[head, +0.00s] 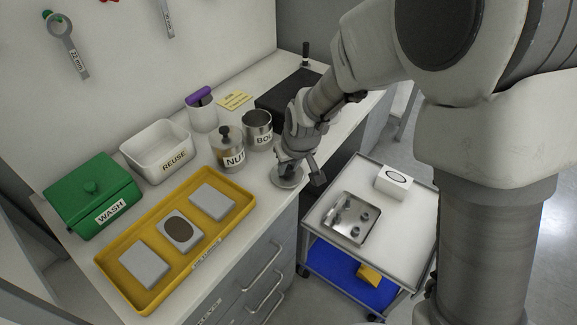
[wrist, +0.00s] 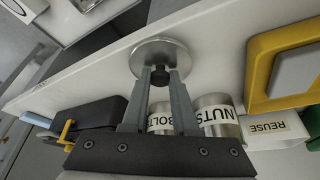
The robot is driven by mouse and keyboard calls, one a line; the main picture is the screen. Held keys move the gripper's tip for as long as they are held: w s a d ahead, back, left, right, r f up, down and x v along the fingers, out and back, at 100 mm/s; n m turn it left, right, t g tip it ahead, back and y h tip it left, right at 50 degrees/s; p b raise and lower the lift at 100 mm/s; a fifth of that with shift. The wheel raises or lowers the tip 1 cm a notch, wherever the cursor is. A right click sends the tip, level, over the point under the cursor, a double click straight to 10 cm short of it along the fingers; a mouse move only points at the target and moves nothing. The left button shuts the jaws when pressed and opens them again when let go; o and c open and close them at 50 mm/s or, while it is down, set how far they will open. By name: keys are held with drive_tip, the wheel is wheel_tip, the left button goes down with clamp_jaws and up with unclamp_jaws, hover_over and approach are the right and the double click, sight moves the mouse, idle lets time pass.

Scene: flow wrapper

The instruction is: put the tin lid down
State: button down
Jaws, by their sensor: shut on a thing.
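The tin lid (head: 286,179) is a round, shiny metal disc with a dark knob, seen near the front edge of the worktop. It also shows in the wrist view (wrist: 158,51). My gripper (wrist: 160,73) is shut on its knob. I cannot tell whether the lid touches the worktop or hangs just above it. The BOLTS tin (head: 258,126) stands upright and open behind and left of my gripper. The NUTS tin (head: 229,155) beside it wears its own lid with a dark knob.
A yellow tray (head: 127,297) with grey blocks lies at the front left. A white REUSE bin (head: 158,154), a green WASH box (head: 92,194) and a dark box (head: 284,98) stand on the worktop (head: 262,187). A trolley (head: 318,218) with a metal dish stands at right, below.

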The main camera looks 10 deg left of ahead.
drive_tip(key=c, duration=1.1)
unclamp_jaws()
drive_tip(key=shift+f, duration=0.15)
drive_tip(key=shift+c, duration=0.2)
drive_tip(key=o, duration=0.5)
drive_tip(key=shift+c, duration=0.2)
drive_tip(key=shift+r, duration=0.2)
